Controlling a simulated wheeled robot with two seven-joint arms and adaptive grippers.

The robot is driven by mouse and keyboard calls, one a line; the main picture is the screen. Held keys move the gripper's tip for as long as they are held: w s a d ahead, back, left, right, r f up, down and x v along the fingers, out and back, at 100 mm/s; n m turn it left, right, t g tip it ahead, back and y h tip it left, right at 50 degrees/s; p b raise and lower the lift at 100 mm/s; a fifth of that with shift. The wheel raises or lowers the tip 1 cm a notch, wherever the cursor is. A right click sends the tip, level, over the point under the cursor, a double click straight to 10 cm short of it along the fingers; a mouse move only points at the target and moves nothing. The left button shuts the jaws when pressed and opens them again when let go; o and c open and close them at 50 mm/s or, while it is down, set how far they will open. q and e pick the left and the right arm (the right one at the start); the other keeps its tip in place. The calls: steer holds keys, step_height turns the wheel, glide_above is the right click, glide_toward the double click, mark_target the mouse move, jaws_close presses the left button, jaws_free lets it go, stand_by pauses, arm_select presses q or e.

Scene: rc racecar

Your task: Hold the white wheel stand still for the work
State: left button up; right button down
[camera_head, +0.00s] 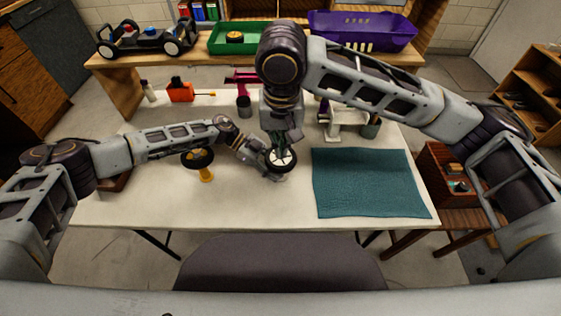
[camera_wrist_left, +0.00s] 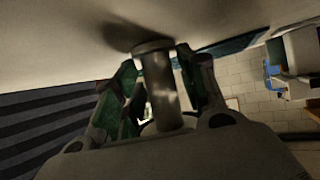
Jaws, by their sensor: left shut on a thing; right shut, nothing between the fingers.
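A wheel with a black tyre and a light hub (camera_head: 281,159) is near the middle of the white table. The white wheel stand (camera_wrist_left: 162,88) shows in the left wrist view as a pale round post with a flared end at the table surface. My left gripper (camera_head: 258,158) comes in low from the left and is shut on this post, with green-padded fingers on both sides. In the head view the gripper and wheel hide most of the stand. My right gripper (camera_head: 285,142) points down from above, close over the wheel; it is shut and empty.
A second black wheel (camera_head: 197,158) stands left on a yellow stand (camera_head: 206,174). A teal mat (camera_head: 368,185) lies clear at the right. A white fixture (camera_head: 345,119) and orange bottle (camera_head: 181,92) stand farther back. A car chassis (camera_head: 146,38), green tray (camera_head: 240,49) and purple bin (camera_head: 362,31) are behind.

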stand_by(0.4)
arm_select(q)
steer(key=o, duration=1)
steer(key=shift+o, duration=0.2)
steer(key=shift+a, duration=0.1)
steer(key=shift+v, duration=5.95)
step_height(320, 180, up, 9)
steer(key=p, duration=0.9)
steer(key=shift+r+p, duration=0.5)
steer(key=shift+p, duration=0.05)
